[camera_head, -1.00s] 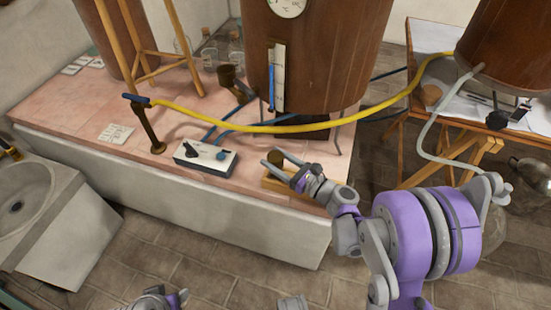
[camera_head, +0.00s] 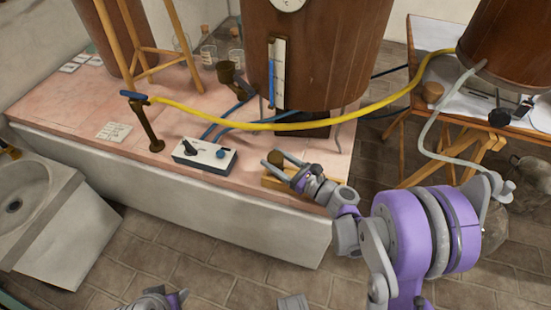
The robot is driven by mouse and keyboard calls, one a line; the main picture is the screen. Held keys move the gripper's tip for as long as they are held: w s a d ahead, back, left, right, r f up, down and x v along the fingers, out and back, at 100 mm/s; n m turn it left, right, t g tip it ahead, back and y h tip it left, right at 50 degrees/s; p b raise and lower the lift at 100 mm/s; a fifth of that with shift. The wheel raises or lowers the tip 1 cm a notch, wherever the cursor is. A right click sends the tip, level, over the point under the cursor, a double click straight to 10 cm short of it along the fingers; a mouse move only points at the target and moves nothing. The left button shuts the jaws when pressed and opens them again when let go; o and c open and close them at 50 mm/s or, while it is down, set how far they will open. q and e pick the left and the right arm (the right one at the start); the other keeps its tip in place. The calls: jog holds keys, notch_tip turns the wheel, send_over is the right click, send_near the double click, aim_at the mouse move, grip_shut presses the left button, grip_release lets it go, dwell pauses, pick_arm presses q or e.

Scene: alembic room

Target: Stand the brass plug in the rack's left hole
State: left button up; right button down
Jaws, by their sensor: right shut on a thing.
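The brass plug (camera_head: 275,158) shows as a small dark brassy round top between the fingers of my right gripper (camera_head: 275,162). The right gripper is shut on it, with one finger on each side. The wooden rack (camera_head: 270,184) lies just below and around the plug at the front edge of the pink-topped bench. The rack's holes are hidden by the gripper and plug, so I cannot tell whether the plug is in a hole or above one. Only a bit of my left arm shows at the bottom edge; its gripper is not visible.
A white control box (camera_head: 205,154) stands left of the rack. A yellow hose (camera_head: 285,127) droops across behind it from a brass stand (camera_head: 148,128). A large wooden vat (camera_head: 335,55) stands behind.

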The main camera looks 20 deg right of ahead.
jog(key=shift+f+b, duration=0.95)
jog(key=shift+b, duration=0.05)
dwell(1.1)
jog(key=shift+r, duration=0.15)
dwell(0.7)
jog(key=shift+c, duration=0.5)
grip_release()
jog(key=p+v, duration=0.1)
jog(key=v, duration=1)
jog(key=shift+p, duration=0.35)
jog(key=shift+a, duration=0.1)
